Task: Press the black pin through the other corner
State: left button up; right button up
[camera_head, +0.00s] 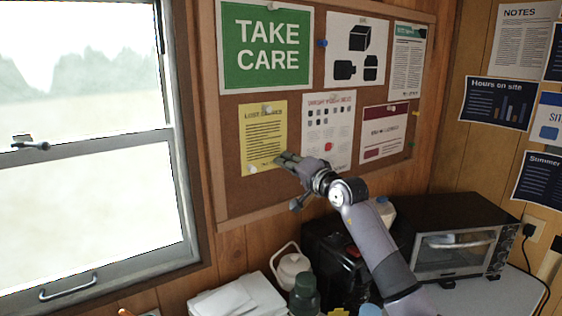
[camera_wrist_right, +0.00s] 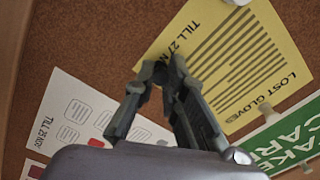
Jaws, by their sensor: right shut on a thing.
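A yellow "Lost gloves" sheet (camera_head: 262,130) hangs on the cork board (camera_head: 230,190), with a whitish pin (camera_head: 267,109) at its top edge. It also shows, turned round, in the wrist view (camera_wrist_right: 240,62). My right gripper (camera_head: 284,159) is at the sheet's lower right corner, its fingertips close to the board. In the wrist view its fingers (camera_wrist_right: 160,74) are nearly together at that corner. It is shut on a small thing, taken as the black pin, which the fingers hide. I cannot tell whether the pin touches the board. My left gripper is out of view.
A white sheet with pictures (camera_head: 330,118) hangs just right of the yellow one, and a green "Take care" sign (camera_head: 265,48) above. Below the board are a black appliance (camera_head: 330,250), a dark-lidded bottle (camera_head: 304,294) and a toaster oven (camera_head: 455,250). A window is left.

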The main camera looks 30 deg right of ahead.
dwell(0.6)
jog(key=o, duration=0.7)
jog(key=shift+o, duration=0.3)
